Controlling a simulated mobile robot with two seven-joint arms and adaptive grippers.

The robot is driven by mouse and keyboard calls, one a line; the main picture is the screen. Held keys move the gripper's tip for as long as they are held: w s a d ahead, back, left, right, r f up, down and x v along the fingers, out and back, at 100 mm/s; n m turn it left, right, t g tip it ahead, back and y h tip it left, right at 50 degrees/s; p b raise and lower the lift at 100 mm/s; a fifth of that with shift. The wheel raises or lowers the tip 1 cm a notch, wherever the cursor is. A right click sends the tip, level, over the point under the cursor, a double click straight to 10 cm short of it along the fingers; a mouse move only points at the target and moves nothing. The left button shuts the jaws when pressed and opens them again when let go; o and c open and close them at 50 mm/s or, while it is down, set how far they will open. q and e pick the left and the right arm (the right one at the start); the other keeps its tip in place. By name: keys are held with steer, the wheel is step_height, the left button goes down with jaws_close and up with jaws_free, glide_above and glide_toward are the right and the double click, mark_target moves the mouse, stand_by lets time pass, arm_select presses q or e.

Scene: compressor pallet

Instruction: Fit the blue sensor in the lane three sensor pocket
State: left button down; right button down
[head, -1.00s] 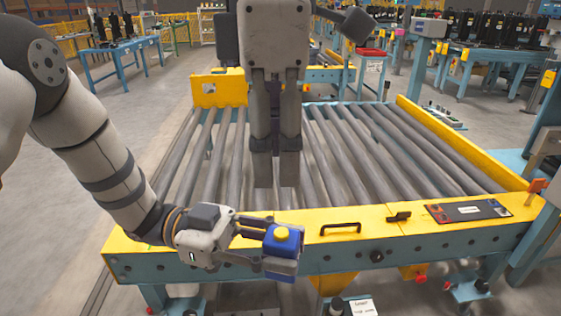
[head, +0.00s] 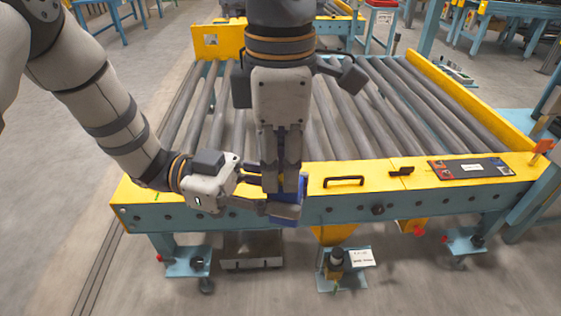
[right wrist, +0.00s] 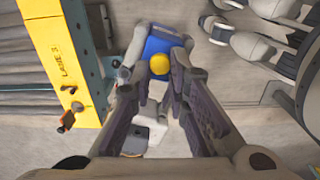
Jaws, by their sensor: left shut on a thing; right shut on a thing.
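The blue sensor (head: 287,211) is a blue block held in front of the yellow-topped rail. It also shows in the right wrist view (right wrist: 158,46), with a round yellow cap on its top. My left gripper (head: 262,192) is shut on it from the left. My right gripper (head: 284,188) reaches down from above, and its fingers are shut on the sensor, near the cap. In the right wrist view my right gripper (right wrist: 156,76) has one finger on either side of the cap. The lane three sensor pocket cannot be made out for certain.
A yellow rail (right wrist: 62,60) marked "LANE 3" runs beside the sensor. The conveyor rollers (head: 350,110) lie behind it. A black handle (head: 343,181) stands on the rail. Below are a small stand (head: 335,268) with a white card (head: 361,257) and open floor.

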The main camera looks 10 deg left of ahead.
arm_select(q)
steer(key=c, duration=1.1)
jaws_free()
steer(key=shift+r, duration=0.1)
